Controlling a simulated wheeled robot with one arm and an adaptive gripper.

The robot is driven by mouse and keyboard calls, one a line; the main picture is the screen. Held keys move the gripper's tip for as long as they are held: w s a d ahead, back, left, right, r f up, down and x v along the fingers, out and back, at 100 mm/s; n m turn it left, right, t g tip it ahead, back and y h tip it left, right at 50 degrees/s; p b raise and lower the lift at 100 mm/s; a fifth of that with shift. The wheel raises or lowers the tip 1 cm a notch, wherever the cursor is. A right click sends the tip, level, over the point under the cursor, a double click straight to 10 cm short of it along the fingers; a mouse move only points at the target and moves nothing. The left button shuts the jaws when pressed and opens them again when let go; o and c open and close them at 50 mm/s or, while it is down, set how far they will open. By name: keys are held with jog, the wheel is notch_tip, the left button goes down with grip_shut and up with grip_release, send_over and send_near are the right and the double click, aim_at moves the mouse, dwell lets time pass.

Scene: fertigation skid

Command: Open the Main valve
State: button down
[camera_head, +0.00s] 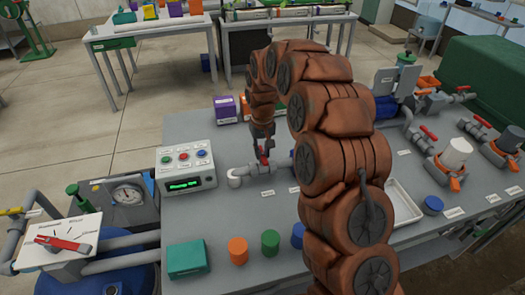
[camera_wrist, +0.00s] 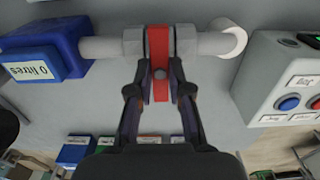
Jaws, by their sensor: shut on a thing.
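A valve with a red lever handle (camera_wrist: 159,50) sits on a short white-grey pipe run in the wrist view. The lever lies across the pipe, at about a right angle to it. My gripper (camera_wrist: 160,76) is shut on the lever, one dark finger on each side of it. In the head view my gripper (camera_head: 263,145) reaches down from above onto the same small red-handled valve (camera_head: 264,162) on the grey bench. I cannot read a label that names this valve. A blue meter box (camera_wrist: 45,58) marked "0 litres" joins the pipe at left.
A control box (camera_head: 186,168) with coloured buttons and a green display stands left of the valve. Other red-handled valves (camera_head: 428,133) are on the bench at right. Coloured cylinders (camera_head: 270,242) stand along the front. My arm hides much of the bench middle.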

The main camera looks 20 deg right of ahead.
jog(key=n+b, duration=0.3)
jog(key=shift+f+n, duration=0.2)
jog(key=shift+n, duration=0.1)
jog(key=n+b, duration=0.2)
jog(key=n, duration=0.2)
jog(key=shift+r+n, duration=0.1)
jog(key=shift+n, duration=0.2)
jog(key=n+b, duration=0.1)
jog(key=n, duration=0.3)
jog(key=shift+r, duration=0.1)
jog(key=n, duration=0.5)
jog(key=shift+n, duration=0.5)
jog(key=c, duration=1.1)
grip_release()
